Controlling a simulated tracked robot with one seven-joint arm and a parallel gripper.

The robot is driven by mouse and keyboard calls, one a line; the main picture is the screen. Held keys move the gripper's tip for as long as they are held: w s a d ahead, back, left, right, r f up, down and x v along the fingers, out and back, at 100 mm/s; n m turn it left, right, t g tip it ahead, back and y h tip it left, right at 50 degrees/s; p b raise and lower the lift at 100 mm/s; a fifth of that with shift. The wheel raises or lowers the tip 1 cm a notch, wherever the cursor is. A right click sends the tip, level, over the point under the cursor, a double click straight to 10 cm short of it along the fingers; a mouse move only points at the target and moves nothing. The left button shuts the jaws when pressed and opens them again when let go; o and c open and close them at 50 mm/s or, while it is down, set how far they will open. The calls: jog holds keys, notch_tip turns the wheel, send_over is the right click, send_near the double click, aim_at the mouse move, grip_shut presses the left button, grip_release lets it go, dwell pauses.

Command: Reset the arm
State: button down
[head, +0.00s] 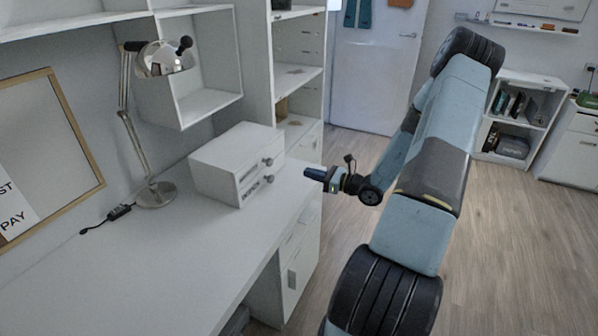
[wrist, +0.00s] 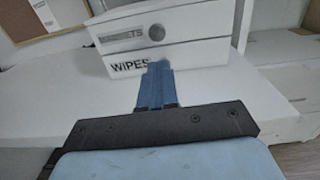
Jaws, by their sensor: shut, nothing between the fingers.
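My gripper (head: 315,174) is at the end of my blue-grey arm, near the right edge of the white desk (head: 150,262). Its dark blue fingers point left toward the small white drawer box (head: 222,170) and are closed together with nothing held. In the wrist view my gripper (wrist: 158,80) is seen from behind, its fingertips in front of the drawer box (wrist: 200,45). The lower drawer carries the word "WIPES". The drawers look closed. I cannot tell the exact gap between fingertips and box.
A metal desk lamp (head: 155,192) stands on the desk left of the box, with a black cable end (head: 119,212) nearby. A tall white shelf unit (head: 297,75) rises behind the box. The wooden floor (head: 520,250) to the right is open.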

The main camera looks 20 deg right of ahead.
jog(key=shift+v, duration=0.9)
jog(key=shift+r, duration=0.1)
jog(key=s+a+r+n+g+h, duration=0.1)
jog(key=s+a+r+n+g, duration=0.45)
jog(key=a+r+n, duration=0.25)
jog(key=s+a+r+n+g+h, duration=0.1)
jog(key=s+a+r+n+g, duration=0.4)
jog(key=a+r+n+g, duration=0.3)
jog(key=s+r+n+t+h, duration=0.5)
jog(key=s+r+n+h, duration=0.5)
jog(key=s+r, duration=0.7)
jog(key=shift+s+d+r+n+t, duration=0.35)
jog(key=shift+d+n, duration=0.1)
jog(key=shift+n, duration=0.35)
